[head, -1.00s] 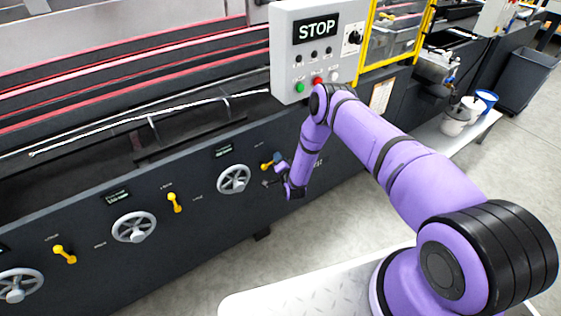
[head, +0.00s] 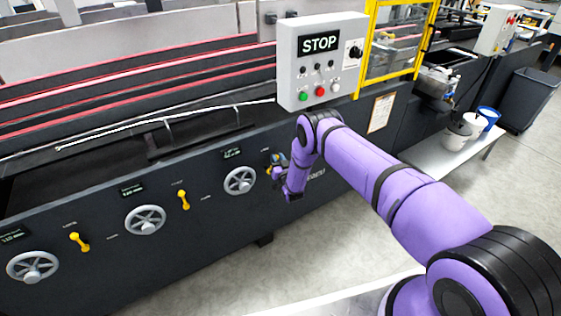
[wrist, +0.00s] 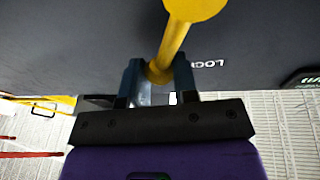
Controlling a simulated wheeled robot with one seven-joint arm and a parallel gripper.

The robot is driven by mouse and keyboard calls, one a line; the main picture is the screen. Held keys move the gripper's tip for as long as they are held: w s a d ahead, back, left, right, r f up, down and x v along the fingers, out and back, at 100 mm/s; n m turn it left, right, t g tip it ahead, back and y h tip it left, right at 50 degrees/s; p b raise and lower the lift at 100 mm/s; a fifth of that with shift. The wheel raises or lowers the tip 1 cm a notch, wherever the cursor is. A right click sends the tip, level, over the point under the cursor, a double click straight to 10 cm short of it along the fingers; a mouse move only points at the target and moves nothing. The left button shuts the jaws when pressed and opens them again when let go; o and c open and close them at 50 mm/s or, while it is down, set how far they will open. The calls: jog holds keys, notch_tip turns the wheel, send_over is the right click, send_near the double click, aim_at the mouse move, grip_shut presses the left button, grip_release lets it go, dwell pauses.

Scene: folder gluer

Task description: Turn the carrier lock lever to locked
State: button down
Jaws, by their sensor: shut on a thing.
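The yellow lever (wrist: 174,45) runs from a round hub at the top of the wrist view down to a knob end between my fingers. My gripper (wrist: 158,82) is shut on that knob end, with one blue finger on each side. Lettering beginning "LOC" shows on the dark panel right of the lever; the rest is cut off or unclear. In the head view my gripper (head: 278,161) is at the panel, right of the rightmost handwheel. There, the lever is mostly hidden by my gripper, so its angle is hard to tell.
Two other yellow levers (head: 183,199) (head: 80,242) and several grey handwheels (head: 239,181) line the dark panel to the left. A grey STOP control box (head: 320,62) stands above my arm. White and blue buckets (head: 487,119) are at the right. The floor before the panel is clear.

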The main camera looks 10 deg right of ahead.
jog(key=n, duration=0.1)
jog(key=a+n+y, duration=0.1)
jog(key=n, duration=0.1)
jog(key=a+n, duration=0.1)
jog(key=shift+s+r+y, duration=0.3)
jog(key=shift+s+r, duration=0.05)
jog(key=shift+s+a+n+y, duration=0.2)
jog(key=shift+a+n, duration=0.25)
jog(key=shift+n, duration=0.55)
jog(key=shift+s+a+n+y, duration=0.1)
jog(key=shift+a+n+y, duration=0.25)
jog(key=shift+n, duration=0.65)
jog(key=c, duration=0.9)
grip_release()
jog(key=shift+a+r, duration=0.1)
jog(key=v, duration=1)
jog(key=shift+s+f, duration=0.25)
jog(key=shift+s, duration=0.1)
